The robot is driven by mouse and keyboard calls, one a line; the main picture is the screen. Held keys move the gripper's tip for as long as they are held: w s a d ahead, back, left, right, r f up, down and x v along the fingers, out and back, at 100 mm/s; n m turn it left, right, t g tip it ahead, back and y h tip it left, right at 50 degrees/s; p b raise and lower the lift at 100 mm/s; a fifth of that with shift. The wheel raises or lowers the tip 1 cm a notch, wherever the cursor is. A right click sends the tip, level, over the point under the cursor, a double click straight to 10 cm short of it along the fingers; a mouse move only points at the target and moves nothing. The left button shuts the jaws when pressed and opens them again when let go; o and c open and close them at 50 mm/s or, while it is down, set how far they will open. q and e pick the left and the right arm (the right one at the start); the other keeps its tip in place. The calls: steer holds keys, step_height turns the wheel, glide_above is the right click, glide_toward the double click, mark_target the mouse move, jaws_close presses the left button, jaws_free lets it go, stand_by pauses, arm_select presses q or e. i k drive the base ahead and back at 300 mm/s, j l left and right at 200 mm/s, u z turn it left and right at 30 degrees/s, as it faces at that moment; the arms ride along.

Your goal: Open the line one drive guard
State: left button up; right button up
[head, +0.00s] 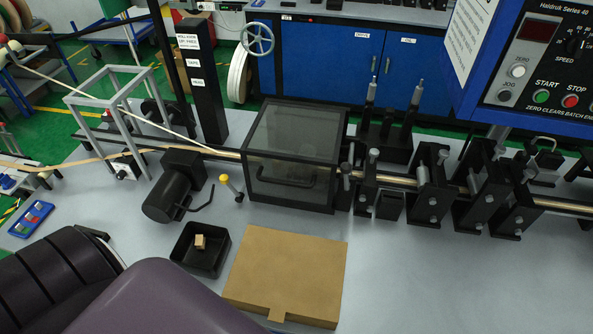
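The drive guard (262,188) is a box with a black frame and smoky see-through panels, standing over the line in the middle of the head view. A dark bar handle (287,181) runs across its front panel. The guard's lid and front look closed. The parts inside are dim and hard to make out. I see no mark on it that names line one.
In front of the guard lie a brown flat box (285,275) and a black tray (187,254) holding a small tan block (200,242). A black motor (168,197) and a yellow-knobbed lever (231,186) stand left. Rollers (433,185) and a control panel (545,65) are right.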

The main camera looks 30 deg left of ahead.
mark_target(289, 153)
steer(key=k, duration=0.5)
steer(key=k+j+u, duration=0.15)
steer(key=k, duration=0.4)
